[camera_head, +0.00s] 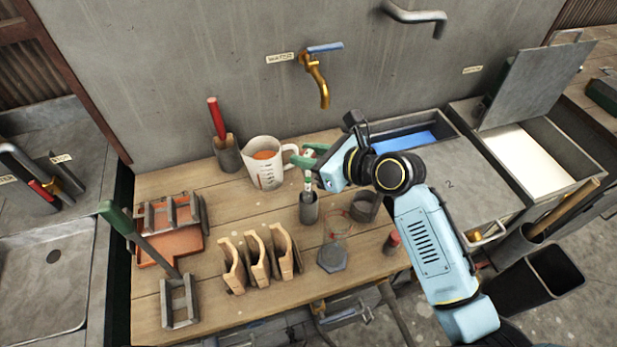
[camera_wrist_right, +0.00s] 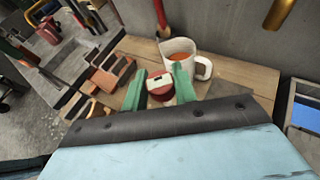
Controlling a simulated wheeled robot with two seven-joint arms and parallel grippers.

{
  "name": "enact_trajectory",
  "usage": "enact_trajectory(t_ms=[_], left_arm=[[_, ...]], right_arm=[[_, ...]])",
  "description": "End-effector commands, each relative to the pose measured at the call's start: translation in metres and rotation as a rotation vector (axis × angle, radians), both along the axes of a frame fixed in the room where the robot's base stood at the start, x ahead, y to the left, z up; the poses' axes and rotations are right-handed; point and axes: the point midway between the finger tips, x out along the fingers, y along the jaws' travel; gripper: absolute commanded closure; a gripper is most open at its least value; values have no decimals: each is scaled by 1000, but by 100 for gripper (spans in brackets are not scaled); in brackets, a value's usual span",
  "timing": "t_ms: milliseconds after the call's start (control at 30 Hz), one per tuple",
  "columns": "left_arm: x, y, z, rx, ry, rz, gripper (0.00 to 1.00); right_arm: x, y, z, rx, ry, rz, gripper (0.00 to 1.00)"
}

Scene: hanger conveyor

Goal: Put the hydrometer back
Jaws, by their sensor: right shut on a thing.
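The hydrometer (camera_head: 308,183) is a thin, pale upright stick with red and dark marks. My right gripper (camera_head: 309,159) has green fingers and is shut on its upper part; in the right wrist view its white and red top (camera_wrist_right: 160,84) shows between the fingers. A narrow grey cylinder (camera_head: 309,210) stands on the wooden table directly below. The hydrometer's lower end meets the cylinder's mouth; I cannot tell how far inside it is. My left gripper is out of view.
A measuring jug (camera_head: 265,170) with orange liquid stands close left of the gripper. A dark cup (camera_head: 365,206) and grey hexagonal weight (camera_head: 332,257) are nearby. Wooden moulds (camera_head: 258,259) stand in front. A brass tap (camera_head: 318,82) hangs behind.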

Motion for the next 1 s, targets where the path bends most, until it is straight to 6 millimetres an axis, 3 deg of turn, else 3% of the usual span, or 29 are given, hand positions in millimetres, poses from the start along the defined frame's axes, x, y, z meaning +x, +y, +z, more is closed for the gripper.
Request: enact_trajectory(t_ms=[433, 800, 833, 1000], left_arm=[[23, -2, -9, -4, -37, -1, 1], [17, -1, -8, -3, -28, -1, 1], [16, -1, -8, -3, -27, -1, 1], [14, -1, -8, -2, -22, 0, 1]], right_arm=[[0, 0, -50, 1, 2, 0, 100], [0, 0, -52, 2, 0, 0, 100], [0, 0, -52, 2, 0, 0, 70], [0, 0, -52, 1, -1, 0, 50]])
